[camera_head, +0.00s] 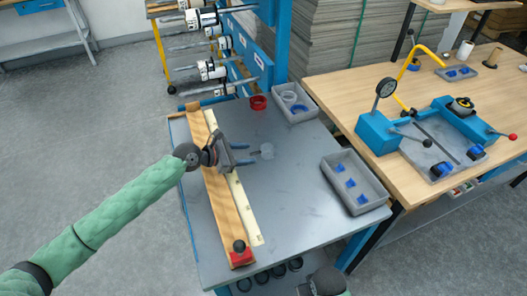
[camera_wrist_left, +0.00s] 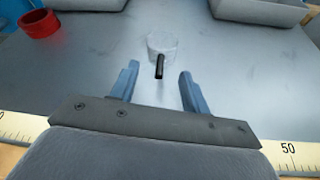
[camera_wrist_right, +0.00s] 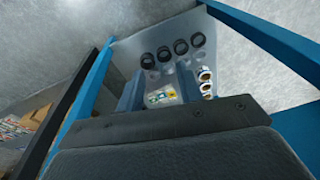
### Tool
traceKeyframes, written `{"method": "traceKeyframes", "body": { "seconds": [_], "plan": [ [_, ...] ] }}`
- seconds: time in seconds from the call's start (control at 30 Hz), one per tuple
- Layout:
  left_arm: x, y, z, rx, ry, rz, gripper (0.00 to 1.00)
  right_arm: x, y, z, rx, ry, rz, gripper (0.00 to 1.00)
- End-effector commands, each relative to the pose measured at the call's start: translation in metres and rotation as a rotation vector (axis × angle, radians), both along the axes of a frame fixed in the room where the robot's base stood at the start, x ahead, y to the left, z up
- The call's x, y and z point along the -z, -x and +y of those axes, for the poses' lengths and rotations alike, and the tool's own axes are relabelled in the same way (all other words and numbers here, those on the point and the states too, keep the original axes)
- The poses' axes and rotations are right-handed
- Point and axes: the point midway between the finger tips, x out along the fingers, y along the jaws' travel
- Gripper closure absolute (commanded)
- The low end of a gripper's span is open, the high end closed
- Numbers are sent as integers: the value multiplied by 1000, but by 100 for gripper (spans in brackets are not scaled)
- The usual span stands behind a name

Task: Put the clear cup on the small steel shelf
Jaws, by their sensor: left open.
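The clear cup (camera_head: 267,151) stands on the grey table, small and pale. In the left wrist view the cup (camera_wrist_left: 162,42) is just beyond the fingertips, with a short dark bar (camera_wrist_left: 159,67) in front of it. My left gripper (camera_head: 246,154) is open and empty, its blue fingers pointing at the cup without touching it. My right gripper (camera_wrist_right: 158,78) is open, low by the table's front, facing a grey lower shelf (camera_wrist_right: 135,52) with black rings. I cannot tell whether this is the small steel shelf.
A wooden strip (camera_head: 215,185) and a ruler (camera_head: 240,205) lie under my left gripper. A red ring (camera_head: 258,102) and two grey trays (camera_head: 334,185) (camera_head: 306,112) stand around the cup. A wooden bench (camera_head: 340,88) with a blue press is at right.

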Motion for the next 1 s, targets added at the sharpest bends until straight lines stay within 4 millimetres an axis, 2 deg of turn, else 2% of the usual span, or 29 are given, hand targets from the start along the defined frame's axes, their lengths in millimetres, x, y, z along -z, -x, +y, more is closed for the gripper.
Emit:
{"method": "traceKeyframes", "body": {
  "seconds": [0.1, 0.3, 0.43, 0.67, 0.9, 1.0],
  "plan": [
    [3, -5, -11, 1, -1, 0, 53, 23, -2, 0, 0, 4, 6, 64],
    [13, -13, -29, 1, -1, 0, 53, 50, -3, -1, -1, 8, 6, 64],
    [16, -16, -35, 0, 0, -1, 53, 59, -2, -1, 0, 9, 4, 64],
    [17, -16, -36, 1, -2, -1, 53, 60, -3, -1, 0, 9, 4, 64],
    [17, -16, -36, 1, -2, -1, 94, 60, -3, -1, 0, 9, 3, 64],
    [17, -16, -36, 0, -1, -1, 95, 59, -3, -1, 0, 9, 2, 64]
  ]
}}
